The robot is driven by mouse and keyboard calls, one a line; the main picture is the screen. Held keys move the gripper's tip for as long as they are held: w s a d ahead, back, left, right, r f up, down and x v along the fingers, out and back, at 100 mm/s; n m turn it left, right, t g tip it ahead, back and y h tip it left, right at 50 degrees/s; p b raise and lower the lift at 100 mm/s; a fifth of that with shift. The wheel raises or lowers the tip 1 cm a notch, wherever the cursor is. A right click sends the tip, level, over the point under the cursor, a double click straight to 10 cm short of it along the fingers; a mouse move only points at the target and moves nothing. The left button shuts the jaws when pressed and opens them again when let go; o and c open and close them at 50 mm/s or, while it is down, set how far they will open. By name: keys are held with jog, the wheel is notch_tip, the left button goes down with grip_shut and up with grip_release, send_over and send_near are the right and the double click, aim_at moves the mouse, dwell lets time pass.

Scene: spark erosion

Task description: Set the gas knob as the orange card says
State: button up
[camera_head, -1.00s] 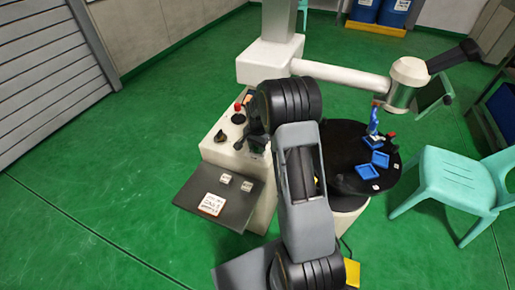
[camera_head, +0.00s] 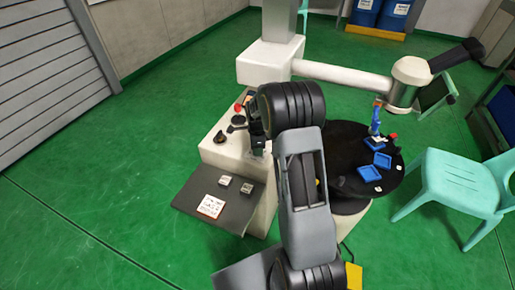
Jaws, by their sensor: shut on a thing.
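The white console (camera_head: 228,162) stands left of my arm, with several dark round controls on its sloped top. My gripper (camera_head: 257,143) is low over the right side of this top, partly hidden by my arm's dark joint. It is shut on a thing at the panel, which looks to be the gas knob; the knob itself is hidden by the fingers. A small orange patch (camera_head: 248,100) shows at the back of the console, perhaps the orange card; no writing on it is readable.
A black knob (camera_head: 220,137) and a red button (camera_head: 238,107) are on the console. A dark shelf (camera_head: 232,211) in front holds a white card (camera_head: 210,206) with red marks and two small blocks. A round black table (camera_head: 345,140) with blue trays and a green chair (camera_head: 455,185) stand right.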

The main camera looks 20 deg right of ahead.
jog(key=shift+m, duration=1.9)
jog(key=o, duration=0.9)
notch_tip(320, 180, up, 14)
jog(key=shift+f, duration=0.1)
